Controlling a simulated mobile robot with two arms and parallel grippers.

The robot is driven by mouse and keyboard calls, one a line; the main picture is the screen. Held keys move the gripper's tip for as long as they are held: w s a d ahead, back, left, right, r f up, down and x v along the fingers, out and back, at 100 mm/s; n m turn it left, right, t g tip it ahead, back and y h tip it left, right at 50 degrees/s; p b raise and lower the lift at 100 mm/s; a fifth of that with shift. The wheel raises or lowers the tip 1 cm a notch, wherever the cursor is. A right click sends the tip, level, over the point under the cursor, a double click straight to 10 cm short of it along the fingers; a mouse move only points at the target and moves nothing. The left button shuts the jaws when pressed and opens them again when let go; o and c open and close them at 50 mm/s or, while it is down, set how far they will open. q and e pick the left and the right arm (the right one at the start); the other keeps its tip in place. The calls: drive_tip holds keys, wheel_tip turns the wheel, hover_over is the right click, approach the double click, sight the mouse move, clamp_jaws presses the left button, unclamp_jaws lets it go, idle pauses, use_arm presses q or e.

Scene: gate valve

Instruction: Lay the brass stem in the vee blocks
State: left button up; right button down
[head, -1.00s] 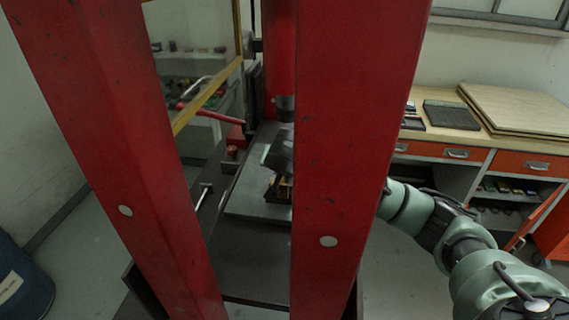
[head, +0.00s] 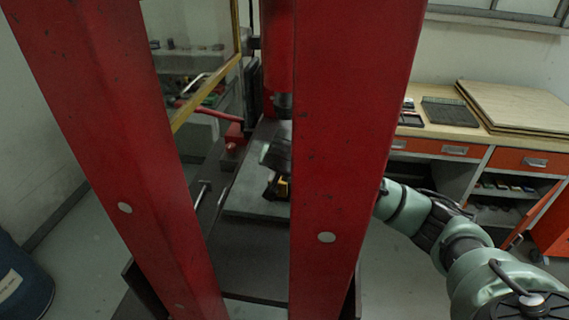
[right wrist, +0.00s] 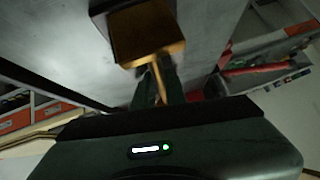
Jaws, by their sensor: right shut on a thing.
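My right gripper (head: 276,158) is partly hidden behind the right red upright of the press, over the grey plate of the press bed. A small brass-yellow part (head: 283,187) shows just below it. In the right wrist view a square brass block (right wrist: 147,33) lies at the top, with a thin brass stem (right wrist: 158,80) running from it toward my gripper. The right gripper is shut on the stem; its fingertips are mostly hidden. I cannot make out the vee blocks clearly. My left gripper is not in view.
The red press uprights (head: 350,150) stand close in front and hide much of the bed. The grey plate (head: 245,201) has bare room at its left. A wooden bench (head: 460,145) with boards and a dark tray (head: 450,113) stands at the back right.

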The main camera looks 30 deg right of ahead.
drive_tip(key=shift+f, duration=0.15)
drive_tip(key=c, duration=1.4)
unclamp_jaws()
drive_tip(key=shift+a, duration=0.1)
drive_tip(key=shift+o, duration=0.2)
drive_tip(key=shift+f, duration=0.15)
drive_tip(key=shift+s+f, duration=0.15)
drive_tip(key=shift+f, duration=0.05)
drive_tip(key=shift+s+a+r, duration=0.15)
drive_tip(key=shift+s+r, duration=0.05)
drive_tip(key=shift+r, duration=0.05)
drive_tip(key=b+v, duration=0.2)
drive_tip(key=v, duration=0.4)
drive_tip(key=shift+r+b, duration=0.35)
drive_tip(key=shift+r, duration=0.15)
drive_tip(key=shift+s+a+r, duration=0.2)
drive_tip(key=shift+a+r, duration=0.05)
drive_tip(key=shift+r, duration=0.1)
